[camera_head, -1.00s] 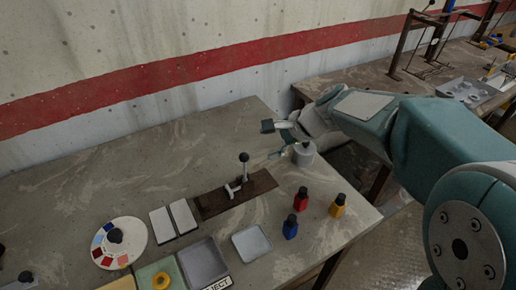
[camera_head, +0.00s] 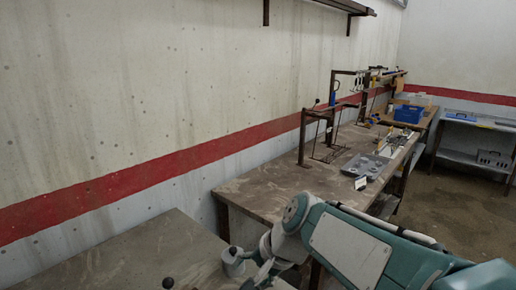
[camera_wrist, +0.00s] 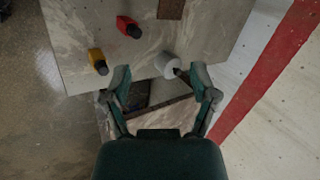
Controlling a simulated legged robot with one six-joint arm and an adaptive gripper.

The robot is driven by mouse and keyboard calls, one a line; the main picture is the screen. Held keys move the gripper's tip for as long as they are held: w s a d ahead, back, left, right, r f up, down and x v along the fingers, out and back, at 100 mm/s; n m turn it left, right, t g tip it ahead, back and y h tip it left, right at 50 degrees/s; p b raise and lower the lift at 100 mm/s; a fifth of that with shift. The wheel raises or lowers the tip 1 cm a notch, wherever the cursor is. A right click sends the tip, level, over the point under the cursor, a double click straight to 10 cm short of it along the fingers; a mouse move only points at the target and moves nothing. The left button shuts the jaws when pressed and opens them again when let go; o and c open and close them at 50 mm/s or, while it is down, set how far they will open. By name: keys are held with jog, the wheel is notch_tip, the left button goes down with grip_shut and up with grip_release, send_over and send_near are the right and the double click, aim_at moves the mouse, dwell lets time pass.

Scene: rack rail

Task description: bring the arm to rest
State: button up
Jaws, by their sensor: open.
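My arm (camera_head: 350,245) reaches in from the lower right of the head view, in teal and pale grey. My gripper (camera_wrist: 160,85) is open in the wrist view, its two fingers spread apart with nothing held between them. It is over the corner of the near table. A pale grey cylinder (camera_wrist: 166,65) stands on that table just beyond the fingers, close to the right one; I cannot tell if they touch. The cylinder also shows at the bottom of the head view (camera_head: 232,262). The gripper itself is partly cut off there.
A yellow bottle (camera_wrist: 97,60) and a red bottle (camera_wrist: 128,26) are on the near table (camera_head: 120,258), left of the cylinder. A second table (camera_head: 265,190) carries a grey tray (camera_head: 365,166) and a rack (camera_head: 330,125). A striped wall runs alongside. Open floor (camera_head: 450,200) lies right.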

jog(key=s+d+f+n+t+h, duration=0.1)
jog(key=s+d+n+t+h, duration=0.2)
jog(key=s+d, duration=1.1)
jog(key=d+n+h, duration=0.2)
jog(key=d, duration=0.1)
jog(key=shift+d+f+h, duration=0.15)
jog(key=shift+f+h, duration=0.15)
jog(key=shift+h, duration=0.1)
